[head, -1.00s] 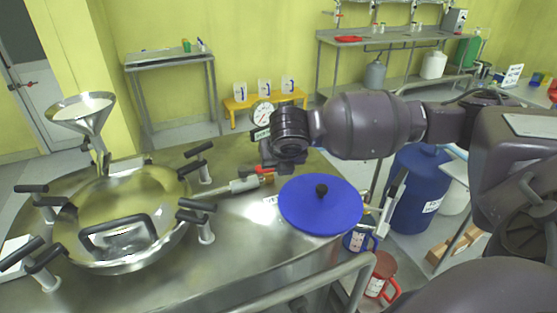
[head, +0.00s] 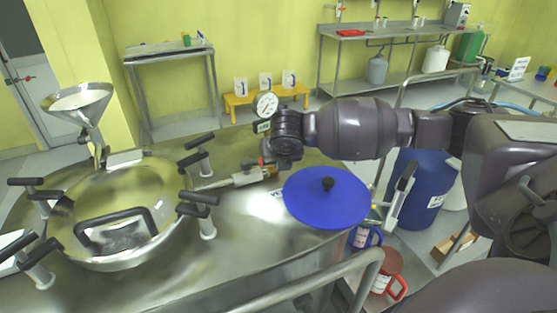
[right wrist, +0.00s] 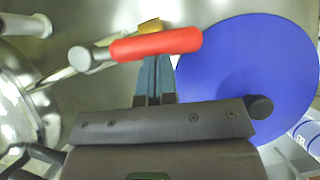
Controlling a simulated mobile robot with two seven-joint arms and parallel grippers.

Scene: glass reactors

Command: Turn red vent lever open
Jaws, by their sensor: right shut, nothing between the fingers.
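The red vent lever (right wrist: 157,44) lies crosswise just ahead of my right gripper (right wrist: 155,60) in the right wrist view. Its left end joins a steel stem (right wrist: 85,56), with a brass-coloured part (right wrist: 150,25) behind it. My right gripper's blue-grey fingers are shut and empty, their tips right at the lever's near side; whether they touch it I cannot tell. In the head view my right gripper (head: 268,163) hangs over the steel valve pipe (head: 243,179), and the lever is mostly hidden there. My left gripper is not in view.
A blue round lid (head: 305,205) with a black knob lies just right of the valve. A pressure gauge (head: 266,104) stands behind my right gripper. A round steel hatch (head: 120,190) with several black-handled clamps is to the left, below a funnel (head: 78,102).

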